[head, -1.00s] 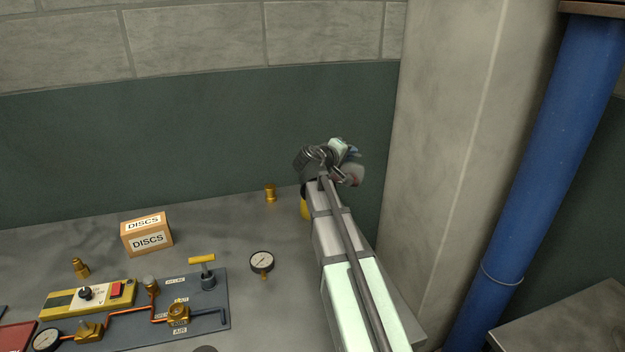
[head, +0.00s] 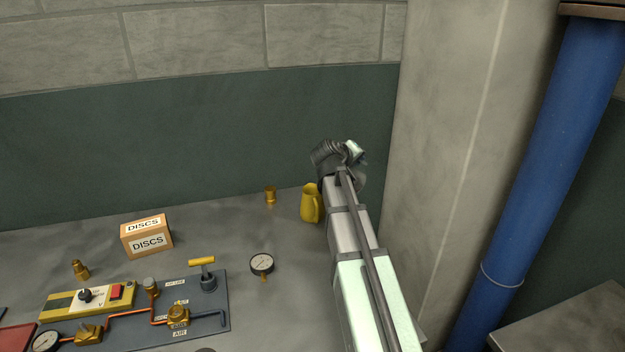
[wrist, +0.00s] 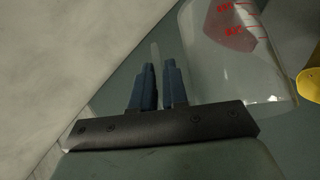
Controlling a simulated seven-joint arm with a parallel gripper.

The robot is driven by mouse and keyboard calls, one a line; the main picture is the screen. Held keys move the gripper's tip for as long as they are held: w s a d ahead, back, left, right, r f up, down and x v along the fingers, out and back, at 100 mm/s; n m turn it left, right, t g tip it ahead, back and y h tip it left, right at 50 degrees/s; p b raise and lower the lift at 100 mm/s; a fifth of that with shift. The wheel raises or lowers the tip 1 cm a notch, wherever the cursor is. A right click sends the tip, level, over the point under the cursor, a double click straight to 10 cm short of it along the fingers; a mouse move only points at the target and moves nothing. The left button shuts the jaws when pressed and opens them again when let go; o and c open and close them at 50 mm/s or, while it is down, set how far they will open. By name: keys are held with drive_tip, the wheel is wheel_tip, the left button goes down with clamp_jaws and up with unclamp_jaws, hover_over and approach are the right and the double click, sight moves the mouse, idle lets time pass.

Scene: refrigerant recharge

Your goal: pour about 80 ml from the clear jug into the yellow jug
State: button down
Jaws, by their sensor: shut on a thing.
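The yellow jug (head: 311,204) stands upright on the bench at the back, just left of my arm in the head view. Part of it shows at the right edge of the wrist view (wrist: 309,86). The clear jug (wrist: 262,60), with red measuring marks, is in the wrist view, beyond and right of the fingers. My gripper (wrist: 159,84) is shut on the clear jug's handle, which shows as a pale strip between the blue fingers. In the head view my arm hides the clear jug.
A brass fitting (head: 270,194) stands left of the yellow jug. A loose pressure gauge (head: 262,263) and a DISCS box (head: 147,236) are further left, with a valve board (head: 180,315) in front. A pillar (head: 450,170) rises close on the right.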

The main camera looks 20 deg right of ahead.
sight(363, 175)
drive_tip(key=shift+s+d+f+m+y+p, duration=0.1)
drive_tip(key=shift+d+f+m+y+p, duration=0.2)
drive_tip(key=shift+f+y, duration=0.2)
drive_tip(key=shift+d+f+m+y+p, duration=0.1)
drive_tip(key=shift+d+f+m+y, duration=0.1)
drive_tip(key=shift+d+f+y, duration=0.3)
drive_tip(key=shift+a+f, duration=0.1)
drive_tip(key=shift+f, duration=0.05)
drive_tip(key=shift+s+d+f+m+y, duration=0.15)
drive_tip(key=shift+d+f+m+y, duration=0.15)
drive_tip(key=shift+d+f+y, duration=0.35)
drive_tip(key=s+d+f+m+y+p, duration=0.1)
drive_tip(key=d+f+m+y+p, duration=0.2)
drive_tip(key=f, duration=0.6)
drive_tip(key=shift+d+f+t+y+p, duration=0.25)
drive_tip(key=shift+d+t+y+p, duration=0.2)
drive_tip(key=shift+d+y, duration=0.85)
